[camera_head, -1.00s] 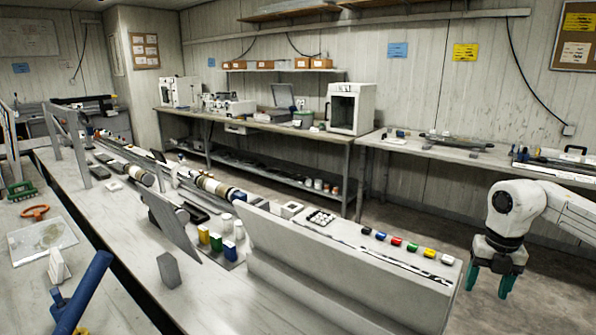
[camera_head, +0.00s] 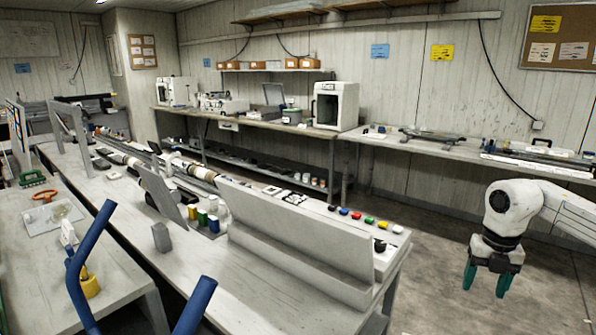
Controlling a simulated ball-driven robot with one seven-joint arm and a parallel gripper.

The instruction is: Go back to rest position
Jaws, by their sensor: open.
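My gripper (camera_head: 487,283) hangs at the right of the view, its two green fingers pointing down and apart. It is open with nothing between the fingers. It hangs over the floor, to the right of the long bench's near end and apart from it. My white arm reaches in from the right edge.
The long white bench (camera_head: 240,290) carries core liners (camera_head: 125,160), a grey angled rail (camera_head: 290,240) and a row of coloured caps (camera_head: 356,216). Blue bars (camera_head: 88,255) stand at the lower left. A wall bench (camera_head: 440,148) runs behind. Floor (camera_head: 450,255) around my gripper is clear.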

